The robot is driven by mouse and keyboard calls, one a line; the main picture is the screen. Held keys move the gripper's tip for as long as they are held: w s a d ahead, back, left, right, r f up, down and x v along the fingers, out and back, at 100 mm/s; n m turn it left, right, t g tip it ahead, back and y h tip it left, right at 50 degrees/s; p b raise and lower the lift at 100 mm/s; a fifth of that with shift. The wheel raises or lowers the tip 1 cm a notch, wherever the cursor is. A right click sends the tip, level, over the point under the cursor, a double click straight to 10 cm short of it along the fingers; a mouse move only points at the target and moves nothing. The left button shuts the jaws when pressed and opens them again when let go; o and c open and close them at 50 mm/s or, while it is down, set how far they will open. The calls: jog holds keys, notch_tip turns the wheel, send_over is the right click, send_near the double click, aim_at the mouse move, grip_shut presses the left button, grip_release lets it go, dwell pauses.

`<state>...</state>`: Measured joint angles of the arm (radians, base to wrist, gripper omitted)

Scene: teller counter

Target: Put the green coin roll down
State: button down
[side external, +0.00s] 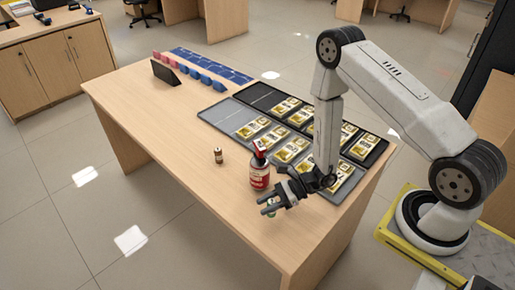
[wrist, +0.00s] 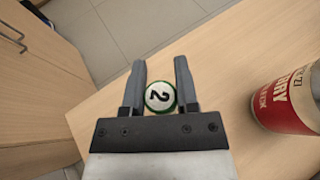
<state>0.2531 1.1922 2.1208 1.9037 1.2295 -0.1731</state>
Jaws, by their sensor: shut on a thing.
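The green coin roll (wrist: 160,96) shows in the wrist view as a round white end with a green rim and a black "2". It sits between the two fingers of my gripper (wrist: 160,64), close to the palm. In the side view my gripper (side external: 264,208) is low over the front part of the counter, shut on the coin roll (side external: 271,213), which is mostly hidden by the fingers. I cannot tell whether the roll touches the wooden counter top (side external: 170,120).
A red bottle (side external: 260,176) stands close beside my gripper; it also shows at the right of the wrist view (wrist: 288,100). A small brown-gold cylinder (side external: 218,156) stands farther left. Trays (side external: 226,112) of gold-coloured packs lie behind.

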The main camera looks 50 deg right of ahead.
jog(key=shift+f, duration=1.6)
jog(key=shift+f, duration=0.1)
jog(key=shift+c, duration=1.8)
grip_release()
jog(key=v, duration=1.2)
jog(key=shift+r, duration=0.2)
